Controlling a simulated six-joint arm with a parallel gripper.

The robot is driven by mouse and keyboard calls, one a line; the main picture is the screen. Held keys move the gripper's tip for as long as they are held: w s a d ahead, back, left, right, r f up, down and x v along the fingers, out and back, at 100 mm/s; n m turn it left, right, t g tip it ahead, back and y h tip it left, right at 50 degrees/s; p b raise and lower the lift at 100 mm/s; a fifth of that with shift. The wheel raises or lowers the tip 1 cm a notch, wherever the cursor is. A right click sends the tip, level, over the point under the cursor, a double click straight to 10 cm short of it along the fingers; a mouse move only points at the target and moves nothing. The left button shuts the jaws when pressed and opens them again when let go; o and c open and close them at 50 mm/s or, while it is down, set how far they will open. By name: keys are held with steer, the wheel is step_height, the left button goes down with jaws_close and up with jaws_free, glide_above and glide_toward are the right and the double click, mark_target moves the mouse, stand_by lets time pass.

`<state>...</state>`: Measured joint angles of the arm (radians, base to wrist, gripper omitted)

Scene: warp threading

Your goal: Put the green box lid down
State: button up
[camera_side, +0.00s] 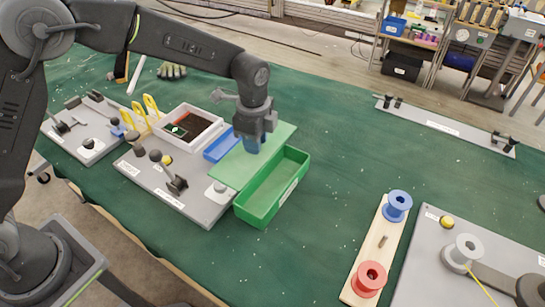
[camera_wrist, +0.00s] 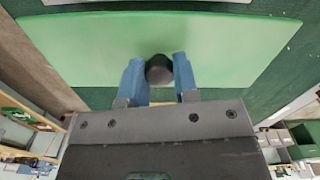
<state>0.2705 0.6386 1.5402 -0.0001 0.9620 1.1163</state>
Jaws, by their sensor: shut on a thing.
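The green box lid (camera_wrist: 80,48) is a flat light-green panel with a dark round knob (camera_wrist: 159,69). My gripper (camera_wrist: 159,78) has blue fingers shut on the knob, one on each side. In the side view the lid (camera_side: 262,146) shows under my gripper (camera_side: 250,146), beside the open green box (camera_side: 268,206). The lid's right part is next to the box's back left edge. I cannot tell whether the lid touches the table or hangs just above it. The inside of the green box looks empty.
A blue box (camera_side: 219,146) stands close to the lid's left side. A grey board (camera_side: 150,176) with knobs and a white tray (camera_side: 206,113) lie further left. A wooden strip (camera_side: 378,247) with blue and red spools is at the right. Green table between is clear.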

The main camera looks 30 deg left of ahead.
steer(key=s+a+n, duration=0.2)
steer(key=a+n, duration=0.6)
steer(key=a, duration=0.1)
steer(key=s+a+n, duration=0.2)
steer(key=a+n, duration=0.5)
steer(key=a, duration=0.1)
steer(key=shift+a+f+n, duration=0.4)
steer(key=shift+f, duration=0.05)
steer(key=w+d+r+m, duration=0.1)
steer(key=d+r+m, duration=0.1)
steer(key=d+m, duration=0.3)
steer(key=w+d+r+m, duration=0.2)
steer(key=d+m, duration=0.4)
steer(key=m, duration=0.5)
steer(key=shift+w+r, duration=0.25)
steer(key=shift+r, duration=0.2)
steer(key=shift+d, duration=0.1)
steer(key=shift+w+d+f, duration=0.15)
steer(key=shift+d+f, duration=1.65)
steer(key=shift+d, duration=0.15)
steer(key=shift+w+d+f, duration=0.2)
steer(key=shift+d+f, duration=1.55)
steer(key=shift+d, duration=0.15)
steer(key=shift+w+d+f, duration=0.15)
steer(key=shift+d+f, duration=1.65)
steer(key=shift+d, duration=0.15)
